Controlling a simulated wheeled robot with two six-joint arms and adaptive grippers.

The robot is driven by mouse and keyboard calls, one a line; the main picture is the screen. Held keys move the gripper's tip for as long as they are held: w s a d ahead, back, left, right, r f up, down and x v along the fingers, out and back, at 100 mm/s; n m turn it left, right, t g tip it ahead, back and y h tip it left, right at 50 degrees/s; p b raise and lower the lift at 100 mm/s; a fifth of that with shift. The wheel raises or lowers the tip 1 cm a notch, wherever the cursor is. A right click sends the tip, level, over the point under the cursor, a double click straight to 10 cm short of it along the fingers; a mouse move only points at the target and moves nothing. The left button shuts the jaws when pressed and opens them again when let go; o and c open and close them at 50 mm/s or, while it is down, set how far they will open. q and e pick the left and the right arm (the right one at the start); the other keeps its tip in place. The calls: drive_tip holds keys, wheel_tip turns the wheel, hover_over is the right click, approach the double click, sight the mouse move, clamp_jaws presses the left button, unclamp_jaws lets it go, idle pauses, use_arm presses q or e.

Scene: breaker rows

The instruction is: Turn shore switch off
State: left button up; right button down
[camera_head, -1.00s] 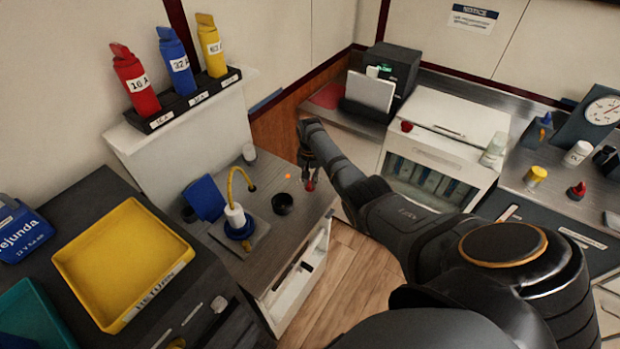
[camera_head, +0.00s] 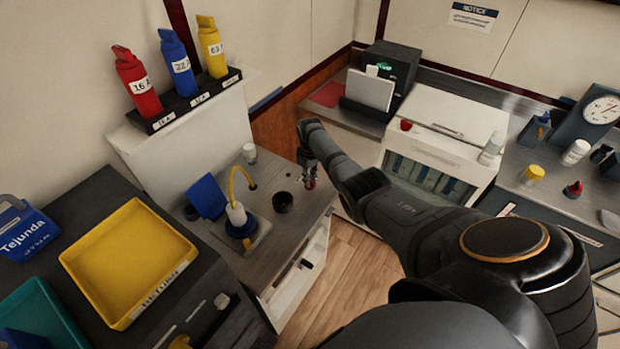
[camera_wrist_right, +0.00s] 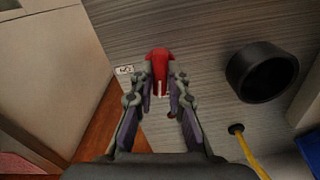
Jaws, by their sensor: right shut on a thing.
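A red switch handle (camera_wrist_right: 160,68) stands on the grey counter, with a small label (camera_wrist_right: 125,70) beside it in the right wrist view. I take it to be the shore switch. My right gripper (camera_head: 309,176) reaches down over it from the right. In the wrist view the right gripper's fingers (camera_wrist_right: 163,92) are on either side of the handle, shut on it. In the head view only a bit of red shows below the fingers. The handle's exact angle is hard to tell. My left gripper is not in view.
Beside the switch are a black round cup (camera_head: 283,202) and a white-and-blue plug with a yellow cord (camera_head: 237,214). A yellow tray (camera_head: 128,262) lies left. An open drawer (camera_head: 297,277) juts out below the counter.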

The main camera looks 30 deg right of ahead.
drive_tip(key=shift+n, duration=1.1)
drive_tip(key=c, duration=1.3)
unclamp_jaws()
drive_tip(key=shift+r, duration=0.1)
wheel_tip(320, 180, up, 12)
drive_tip(key=shift+f, duration=0.1)
